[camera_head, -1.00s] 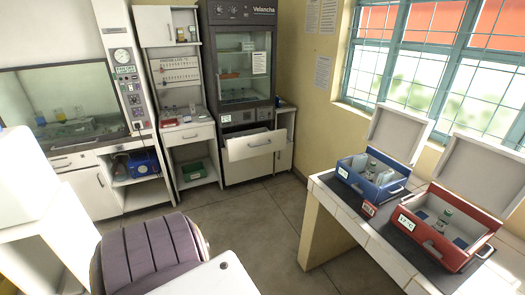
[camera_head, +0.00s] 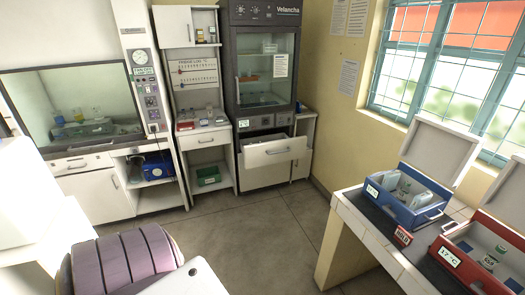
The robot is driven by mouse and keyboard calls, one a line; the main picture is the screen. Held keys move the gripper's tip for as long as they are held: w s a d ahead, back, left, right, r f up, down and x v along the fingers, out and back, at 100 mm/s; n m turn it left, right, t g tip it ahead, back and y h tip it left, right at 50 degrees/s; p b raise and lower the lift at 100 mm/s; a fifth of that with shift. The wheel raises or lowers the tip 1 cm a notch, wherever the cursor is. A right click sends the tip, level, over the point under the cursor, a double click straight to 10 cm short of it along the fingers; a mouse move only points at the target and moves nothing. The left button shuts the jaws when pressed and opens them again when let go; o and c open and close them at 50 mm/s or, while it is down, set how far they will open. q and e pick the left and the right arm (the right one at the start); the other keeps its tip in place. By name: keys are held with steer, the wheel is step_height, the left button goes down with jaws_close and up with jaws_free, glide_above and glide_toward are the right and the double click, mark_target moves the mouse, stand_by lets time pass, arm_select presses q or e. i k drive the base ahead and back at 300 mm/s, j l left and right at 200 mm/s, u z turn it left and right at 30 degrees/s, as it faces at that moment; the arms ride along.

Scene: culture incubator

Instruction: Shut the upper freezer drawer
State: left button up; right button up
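The upper freezer drawer (camera_head: 274,152) is white with a bar handle on its front. It is pulled out below the dark Velancha cabinet (camera_head: 263,68), at the back, and a dark gap shows above its front. Another white front panel (camera_head: 266,175) sits below it, set further back. Neither of my grippers shows in the head view, so I cannot tell whether they are open or shut.
Open grey floor (camera_head: 240,235) lies before the cabinet. A bench (camera_head: 345,210) at the right bears a blue box (camera_head: 405,198) and a red box (camera_head: 480,255), lids raised. A purple ribbed rounded thing (camera_head: 122,262) is at the lower left.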

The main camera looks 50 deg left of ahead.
mark_target(274, 149)
steer(key=i+j+u, duration=0.25)
steer(key=j+u, duration=0.2)
steer(key=i+j+u, duration=0.7)
steer(key=u, duration=0.15)
steer(key=j, duration=0.1)
